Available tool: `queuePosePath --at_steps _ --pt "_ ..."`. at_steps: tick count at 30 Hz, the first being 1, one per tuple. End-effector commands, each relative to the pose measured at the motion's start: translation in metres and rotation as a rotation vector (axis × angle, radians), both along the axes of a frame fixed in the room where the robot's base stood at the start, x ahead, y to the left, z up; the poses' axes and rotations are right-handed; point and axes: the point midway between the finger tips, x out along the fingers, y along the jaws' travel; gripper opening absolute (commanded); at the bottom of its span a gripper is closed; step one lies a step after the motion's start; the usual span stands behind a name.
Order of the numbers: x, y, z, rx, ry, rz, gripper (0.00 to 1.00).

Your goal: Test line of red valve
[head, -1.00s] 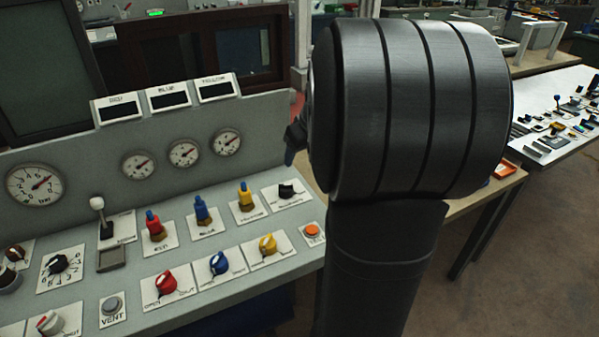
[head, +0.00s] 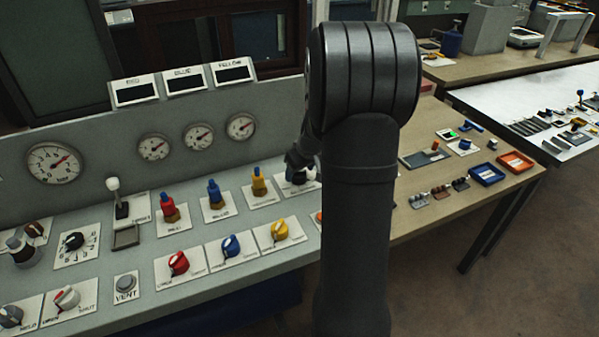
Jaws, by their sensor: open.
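The red valve knob (head: 178,263) sits on a white plate on the sloping panel, left of the blue knob (head: 231,246) and the yellow knob (head: 280,230). Behind it stands a red-topped fitting (head: 168,208) on its own plate. A display labelled RED (head: 134,92) is dark at the top of the panel. My gripper (head: 299,162) shows only in part, small and dark beside my arm, over the panel's right end near a black control. It is apart from the red valve. My arm hides much of the panel's right edge.
A lever (head: 117,198), a vent button (head: 125,284) and a dial (head: 74,241) lie left of the red valve. Blue (head: 215,194) and yellow (head: 259,182) fittings stand upright behind the knobs. A wooden table (head: 415,225) with small parts adjoins on the right.

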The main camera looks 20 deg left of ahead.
Motion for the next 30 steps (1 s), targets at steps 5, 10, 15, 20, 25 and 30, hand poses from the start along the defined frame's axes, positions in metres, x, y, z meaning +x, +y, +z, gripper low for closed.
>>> queuePosePath --at_steps 5,10,15,20,25,30 --pt "0.003 0.004 -0.013 0.000 0.000 0.001 0.62" --pt "0.004 0.005 -0.015 -0.001 -0.001 0.001 0.62" --pt "0.004 0.005 -0.015 0.000 -0.001 0.000 0.60" --pt "0.004 0.005 -0.015 0.000 -0.001 0.000 0.29" --pt "0.004 0.005 -0.015 -0.001 -0.001 -0.002 0.17" --pt "0.004 0.005 -0.015 0.000 -0.001 -0.024 0.17"
